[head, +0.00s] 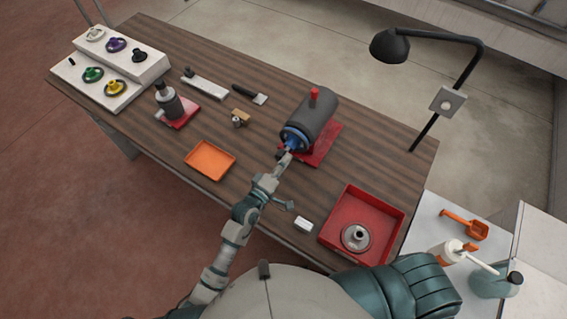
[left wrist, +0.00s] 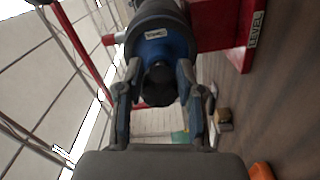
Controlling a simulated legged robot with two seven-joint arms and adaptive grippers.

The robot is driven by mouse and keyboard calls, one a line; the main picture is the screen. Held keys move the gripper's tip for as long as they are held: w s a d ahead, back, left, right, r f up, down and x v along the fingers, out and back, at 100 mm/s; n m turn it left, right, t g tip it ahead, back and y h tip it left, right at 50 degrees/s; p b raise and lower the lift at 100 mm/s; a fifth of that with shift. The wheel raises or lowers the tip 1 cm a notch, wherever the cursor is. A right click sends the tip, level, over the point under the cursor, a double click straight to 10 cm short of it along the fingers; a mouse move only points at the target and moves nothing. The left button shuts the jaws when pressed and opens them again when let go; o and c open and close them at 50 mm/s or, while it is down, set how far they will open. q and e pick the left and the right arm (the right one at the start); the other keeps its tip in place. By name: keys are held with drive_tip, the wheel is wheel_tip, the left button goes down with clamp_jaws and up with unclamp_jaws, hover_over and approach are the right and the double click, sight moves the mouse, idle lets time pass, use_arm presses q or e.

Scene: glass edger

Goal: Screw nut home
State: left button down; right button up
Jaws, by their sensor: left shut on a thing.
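The grey cylindrical edger head (head: 312,118) lies on its side on a red base (head: 325,150), with a blue collar (head: 291,138) at its near end. My left gripper (head: 285,154) is at that end. In the left wrist view the blue collar (left wrist: 160,52) fills the upper middle. A dark round nut (left wrist: 158,86) sits in front of it, between the two fingers of my left gripper (left wrist: 158,90), which are shut on it. The nut looks in line with the collar; any gap or thread behind it is hidden. My right gripper is not in view.
An orange tray (head: 210,159) lies to the left, and a red tray (head: 345,224) holding a flanged grey part (head: 356,237) to the right. A white rack (head: 128,72) of coloured wheels stands at the far left. A black lamp (head: 391,46) overhangs the right side.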

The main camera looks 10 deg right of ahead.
use_arm(q)
drive_tip(key=shift+x, duration=0.9)
drive_tip(key=shift+m, duration=1)
drive_tip(key=m, duration=0.5)
drive_tip(key=shift+w+r, duration=0.1)
drive_tip(key=shift+w+r+m, duration=0.1)
drive_tip(key=shift+r+m, duration=0.1)
drive_tip(key=shift+m, duration=0.8)
drive_tip(key=c, duration=0.8)
unclamp_jaws()
drive_tip(key=shift+r, duration=0.1)
drive_tip(key=shift+o, duration=0.5)
drive_tip(key=shift+s+d, duration=0.15)
drive_tip(key=shift+s, duration=0.1)
drive_tip(key=shift+f, duration=0.4)
drive_tip(key=shift+c, duration=0.3)
